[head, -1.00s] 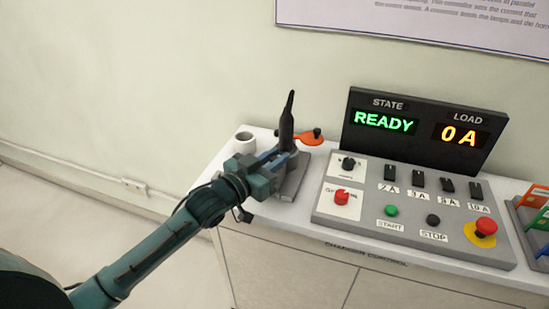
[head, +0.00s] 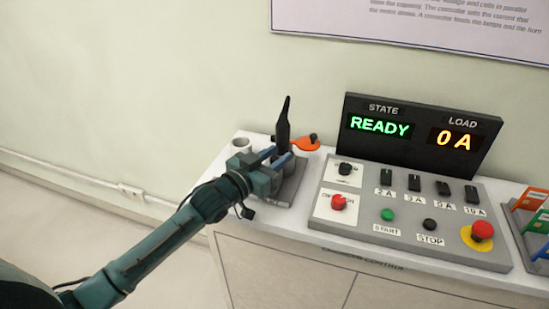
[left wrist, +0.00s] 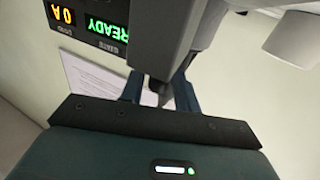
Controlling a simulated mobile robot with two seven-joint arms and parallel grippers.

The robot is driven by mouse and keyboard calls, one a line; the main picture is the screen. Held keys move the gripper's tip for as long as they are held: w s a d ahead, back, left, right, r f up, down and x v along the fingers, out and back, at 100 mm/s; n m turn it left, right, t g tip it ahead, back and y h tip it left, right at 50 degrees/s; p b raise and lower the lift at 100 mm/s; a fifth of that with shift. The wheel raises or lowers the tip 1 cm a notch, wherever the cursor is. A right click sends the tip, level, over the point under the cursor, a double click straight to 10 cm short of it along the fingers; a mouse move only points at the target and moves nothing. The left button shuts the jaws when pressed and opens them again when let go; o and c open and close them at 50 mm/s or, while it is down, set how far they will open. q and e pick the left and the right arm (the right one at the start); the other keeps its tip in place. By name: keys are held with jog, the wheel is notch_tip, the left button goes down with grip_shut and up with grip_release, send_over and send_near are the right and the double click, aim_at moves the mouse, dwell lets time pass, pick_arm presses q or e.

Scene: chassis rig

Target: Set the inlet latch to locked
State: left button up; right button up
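The inlet latch appears to be the orange lever (head: 305,145) with a dark knob, sticking out to the right behind a dark, pointed upright piece (head: 282,125) on a grey base (head: 288,188). I cannot read any lock marking. My left gripper (head: 275,156) is low at the front left of the upright piece, its blue fingers apart, with the orange lever beyond them. In the left wrist view a grey body (left wrist: 175,35) hides part of the fingers (left wrist: 160,90), which stand apart with a dark tip between them. My right gripper is not in view.
A white mug (head: 242,142) stands at the bench's left end, close to my gripper. The control panel (head: 400,215) has switches, knobs and a red stop button. Its display (head: 420,135) reads READY and 0 A. A rack with coloured items (head: 530,222) is at the far right.

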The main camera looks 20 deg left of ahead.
pick_arm(q)
jog(key=shift+o, duration=0.7)
jog(key=shift+s, duration=0.1)
jog(key=v, duration=1.3)
jog(key=shift+b, duration=0.35)
